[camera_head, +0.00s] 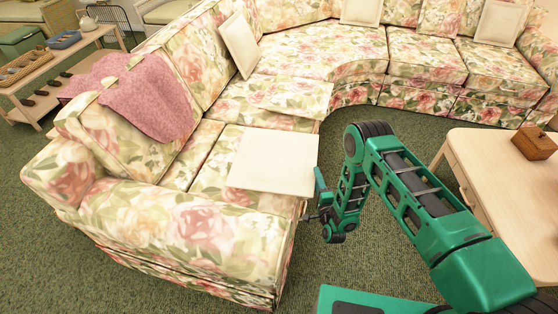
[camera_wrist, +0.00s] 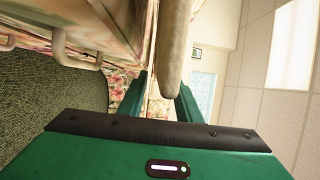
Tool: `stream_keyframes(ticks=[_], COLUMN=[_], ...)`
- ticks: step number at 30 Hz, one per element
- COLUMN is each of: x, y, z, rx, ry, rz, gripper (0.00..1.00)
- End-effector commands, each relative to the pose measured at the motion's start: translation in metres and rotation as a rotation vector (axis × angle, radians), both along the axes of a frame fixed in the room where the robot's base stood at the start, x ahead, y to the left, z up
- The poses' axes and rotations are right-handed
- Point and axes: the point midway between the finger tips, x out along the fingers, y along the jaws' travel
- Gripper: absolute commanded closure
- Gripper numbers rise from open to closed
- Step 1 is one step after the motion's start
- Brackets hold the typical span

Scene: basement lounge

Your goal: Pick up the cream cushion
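A flat square cream cushion (camera_head: 273,160) lies on the near seat of the floral sofa (camera_head: 190,225), its right side near the seat's front edge. My gripper (camera_head: 309,217) is low beside the seat front, just off the cushion's near right corner. In the wrist view, my gripper (camera_wrist: 160,100) shows two green fingers spread apart. The pale cushion edge (camera_wrist: 176,45) shows in line with the gap, closer to the right finger. I cannot tell whether it lies between the fingertips or just beyond them. The fingers are not closed on it.
Other cream cushions lean on the sofa back, one at the left (camera_head: 239,44) and others farther off (camera_head: 361,10) (camera_head: 500,22). A pink throw (camera_head: 150,100) drapes over the backrest. A wooden table (camera_head: 490,165) with a brown box (camera_head: 534,143) stands right of my arm. Green carpet is clear between.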

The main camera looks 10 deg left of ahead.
Motion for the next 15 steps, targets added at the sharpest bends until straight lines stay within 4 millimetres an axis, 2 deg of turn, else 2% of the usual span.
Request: stream_keyframes(ticks=[6, 15], x=[0.028, 0.035], y=[0.01, 0.013], z=[-0.001, -0.001], rx=[0.002, 0.0], ry=[-0.002, -0.001], rz=[0.0, 0.001], gripper=[0.69, 0.69])
